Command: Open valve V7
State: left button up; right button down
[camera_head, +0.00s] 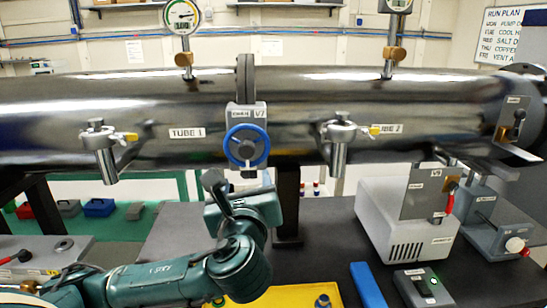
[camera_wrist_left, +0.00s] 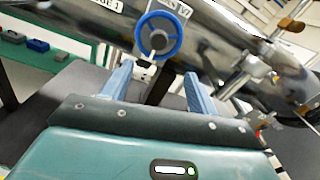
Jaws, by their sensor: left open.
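Valve V7 has a round blue handwheel (camera_head: 246,146) on a grey block (camera_head: 245,112) labelled V7, on the front of a shiny dark horizontal tube. My left gripper (camera_head: 243,187) is just below the handwheel in the head view, its fingers hard to make out there. In the left wrist view my left gripper (camera_wrist_left: 159,73) is open and empty, with two pale blue fingers apart. The handwheel (camera_wrist_left: 158,36) shows just beyond the fingertips, roughly centred between them, not gripped. My right gripper is not in view.
Clamp-like fittings (camera_head: 102,145) and (camera_head: 340,138) stick out of the tube on both sides of the valve. Gauges (camera_head: 183,18) stand on top. A white box (camera_head: 402,222), a small black box (camera_head: 422,287) and a yellow tray (camera_head: 285,296) are on the dark bench.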

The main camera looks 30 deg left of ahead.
aim_at(246, 152)
pick_arm(q)
jog(key=p+x, duration=0.2)
jog(key=x, duration=1)
jog(key=shift+w+a+r, duration=0.1)
jog(key=shift+a, duration=0.1)
jog(key=shift+w+a, duration=0.25)
jog(key=shift+w, duration=0.15)
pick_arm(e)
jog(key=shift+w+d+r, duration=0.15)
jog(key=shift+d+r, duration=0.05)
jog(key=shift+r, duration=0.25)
pick_arm(q)
jog(key=c, duration=1)
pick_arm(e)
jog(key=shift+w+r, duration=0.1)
